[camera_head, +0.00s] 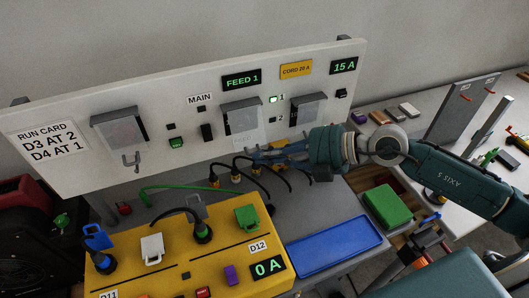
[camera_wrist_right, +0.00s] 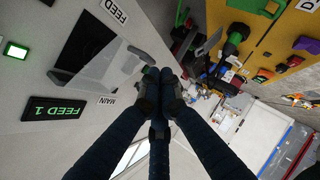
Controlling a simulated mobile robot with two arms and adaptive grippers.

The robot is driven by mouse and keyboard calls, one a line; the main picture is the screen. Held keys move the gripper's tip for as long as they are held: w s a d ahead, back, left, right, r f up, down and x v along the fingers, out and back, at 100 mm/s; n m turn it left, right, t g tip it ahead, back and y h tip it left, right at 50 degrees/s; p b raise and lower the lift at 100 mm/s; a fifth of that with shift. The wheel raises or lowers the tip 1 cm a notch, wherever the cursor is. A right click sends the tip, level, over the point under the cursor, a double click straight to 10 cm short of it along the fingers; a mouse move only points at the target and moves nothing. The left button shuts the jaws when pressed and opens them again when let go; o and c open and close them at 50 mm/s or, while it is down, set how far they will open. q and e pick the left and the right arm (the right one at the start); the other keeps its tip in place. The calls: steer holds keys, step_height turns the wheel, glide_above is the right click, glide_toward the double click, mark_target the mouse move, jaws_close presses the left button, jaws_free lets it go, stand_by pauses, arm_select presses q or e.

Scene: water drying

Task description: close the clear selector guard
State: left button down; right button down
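The clear selector guard (camera_head: 241,118) is the see-through cover below the FEED 1 display, in the middle of the white panel. In the right wrist view a clear plate (camera_wrist_right: 122,62) stands out from the panel at an angle, between the FEED and MAIN labels. My right gripper (camera_head: 256,154) is just below and right of the guard in the head view. In the right wrist view its fingers (camera_wrist_right: 158,76) come together with nothing seen between them, close to the plate's lower edge. I cannot tell whether they touch it. My left gripper is not in view.
Two other clear covers are on the panel, one at left (camera_head: 118,128) and one at right (camera_head: 307,108). A yellow box (camera_head: 180,268) with plugs stands in front, beside a blue tray (camera_head: 333,247). Cables (camera_head: 165,188) lie below the panel. A green block (camera_head: 387,206) is at right.

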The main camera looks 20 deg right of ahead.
steer(key=shift+w+f, duration=0.1)
stand_by(0.3)
steer(key=w+f+n+t+b, duration=0.1)
steer(key=w+f+b, duration=0.1)
steer(key=b, duration=0.1)
steer(key=w+f+n+t+y+b, duration=0.1)
steer(key=w+f+b, duration=0.1)
steer(key=b, duration=0.1)
steer(key=shift+w+a+t, duration=0.1)
steer(key=shift+t, duration=0.3)
